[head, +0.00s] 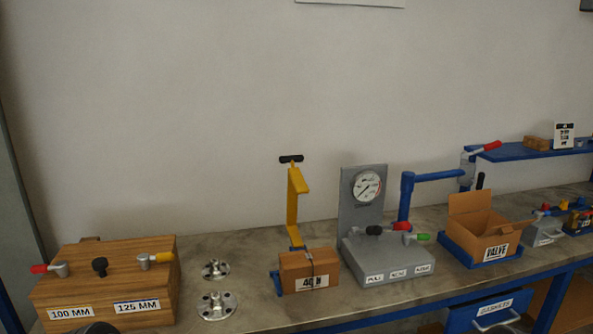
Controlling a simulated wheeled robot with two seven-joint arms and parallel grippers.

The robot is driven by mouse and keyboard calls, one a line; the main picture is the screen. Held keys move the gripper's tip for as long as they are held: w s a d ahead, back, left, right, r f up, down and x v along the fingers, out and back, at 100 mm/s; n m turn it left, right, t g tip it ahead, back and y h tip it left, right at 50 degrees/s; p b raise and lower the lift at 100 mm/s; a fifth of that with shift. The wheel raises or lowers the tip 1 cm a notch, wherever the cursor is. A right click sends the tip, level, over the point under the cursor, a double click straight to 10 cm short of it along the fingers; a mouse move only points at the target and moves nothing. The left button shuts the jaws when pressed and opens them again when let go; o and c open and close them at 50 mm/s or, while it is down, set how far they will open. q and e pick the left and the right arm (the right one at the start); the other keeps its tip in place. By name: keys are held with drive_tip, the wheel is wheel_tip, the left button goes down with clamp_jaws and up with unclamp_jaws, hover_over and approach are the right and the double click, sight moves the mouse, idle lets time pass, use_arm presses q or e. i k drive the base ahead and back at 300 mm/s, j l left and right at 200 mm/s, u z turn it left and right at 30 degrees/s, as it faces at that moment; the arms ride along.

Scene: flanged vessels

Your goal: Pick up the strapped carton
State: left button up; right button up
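The strapped carton (293,268) is a small brown box on the workbench, a little right of the middle of the head view. A dark strap runs over its top and down its front, and a white label on its front partly reads "40". It sits upright, close to a blue base with a yellow bent arm (293,205) rising behind it. Whether it rests on that base or on the bench I cannot tell.
A grey gauge stand (385,262) stands just right of the carton. Two metal flanges (217,306) lie to its left, beyond them a wooden block (105,283) with handles. An open carton (480,232) sits in a blue tray farther right. Bare bench (250,285) lies between flanges and carton.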

sight(301, 271)
drive_tip(key=i+l+z, duration=0.15)
drive_tip(key=i+l, duration=1.05)
drive_tip(key=l, duration=0.15)
